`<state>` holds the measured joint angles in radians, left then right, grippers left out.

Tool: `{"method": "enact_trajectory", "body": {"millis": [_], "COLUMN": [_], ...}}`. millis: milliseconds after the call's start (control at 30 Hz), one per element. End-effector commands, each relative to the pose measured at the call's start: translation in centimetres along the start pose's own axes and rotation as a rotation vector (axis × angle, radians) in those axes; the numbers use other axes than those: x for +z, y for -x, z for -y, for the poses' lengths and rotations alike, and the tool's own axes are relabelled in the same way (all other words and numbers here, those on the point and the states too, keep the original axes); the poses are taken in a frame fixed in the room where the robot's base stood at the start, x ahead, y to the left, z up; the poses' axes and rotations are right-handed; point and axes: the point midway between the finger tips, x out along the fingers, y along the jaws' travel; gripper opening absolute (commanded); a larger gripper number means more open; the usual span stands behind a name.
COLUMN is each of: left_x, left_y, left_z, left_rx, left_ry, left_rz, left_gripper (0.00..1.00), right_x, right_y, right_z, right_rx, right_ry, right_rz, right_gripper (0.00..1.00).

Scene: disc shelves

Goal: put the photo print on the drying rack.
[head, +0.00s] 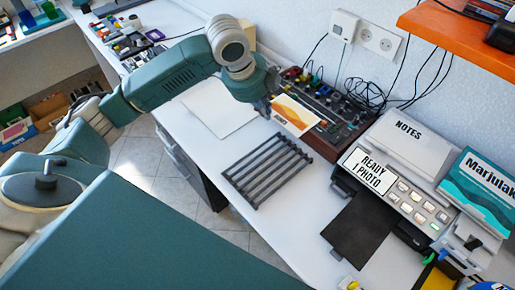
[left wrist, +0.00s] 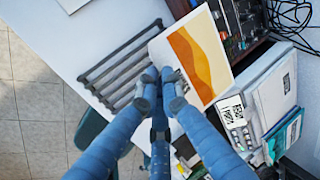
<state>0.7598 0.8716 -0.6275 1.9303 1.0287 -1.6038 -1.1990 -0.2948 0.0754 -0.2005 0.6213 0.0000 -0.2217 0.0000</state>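The photo print (head: 293,115), white-bordered with an orange and yellow wave picture, is held at one edge by my left gripper (head: 268,101). In the left wrist view the fingertips (left wrist: 164,76) are together on the white border of the print (left wrist: 196,52). The print is in the air above the table, beside a mixer-like console. The dark grey drying rack (head: 267,170), with several parallel bars, lies flat and empty on the white table. It also shows in the left wrist view (left wrist: 122,72), left of the fingers. My right gripper is not in view.
A printer (head: 400,190) with a "READY 1 PHOTO" display and a dark tray (head: 368,230) stands right of the rack. The console (head: 330,115) with knobs and cables is behind. A white sheet (head: 220,107) lies left of the rack. An orange shelf (head: 460,35) overhangs at upper right.

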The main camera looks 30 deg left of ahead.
Motion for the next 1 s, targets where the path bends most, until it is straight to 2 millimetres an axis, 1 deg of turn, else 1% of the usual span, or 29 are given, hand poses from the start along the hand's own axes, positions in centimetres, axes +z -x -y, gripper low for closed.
{"method": "enact_trajectory", "body": {"millis": [33,100,200,400,500,633,767,1000], "left_x": [-0.1,-0.1,-0.1,-0.1,0.0,0.0,0.0,0.0], "left_y": [-1.2,-3.0,-5.5,-10.2,-11.8,-12.9,-13.7,-16.8], "left_z": [-0.8,-1.5,-2.5,-4.4,-5.0,-5.3,-5.7,-7.0], "left_rx": [0.008,0.01,0.009,0.007,0.006,0.003,0.003,0.005], "left_ry": [0.001,0.002,0.002,0.002,0.002,0.001,0.001,0.001], "left_rz": [-0.003,-0.003,-0.002,-0.003,-0.001,0.0,-0.001,0.0], "left_gripper": [0.0,0.0,0.0,0.0,0.0,0.0,0.0,0.0], "right_x": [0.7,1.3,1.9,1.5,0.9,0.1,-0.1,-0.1], "right_y": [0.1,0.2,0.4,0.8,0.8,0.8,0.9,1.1], "right_z": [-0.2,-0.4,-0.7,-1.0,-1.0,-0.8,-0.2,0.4], "right_rx": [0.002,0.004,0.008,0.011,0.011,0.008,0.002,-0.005], "right_ry": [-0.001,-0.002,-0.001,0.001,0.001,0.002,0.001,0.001], "right_rz": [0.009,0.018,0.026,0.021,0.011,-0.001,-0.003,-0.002], "right_gripper": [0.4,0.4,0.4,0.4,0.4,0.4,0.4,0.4]}}
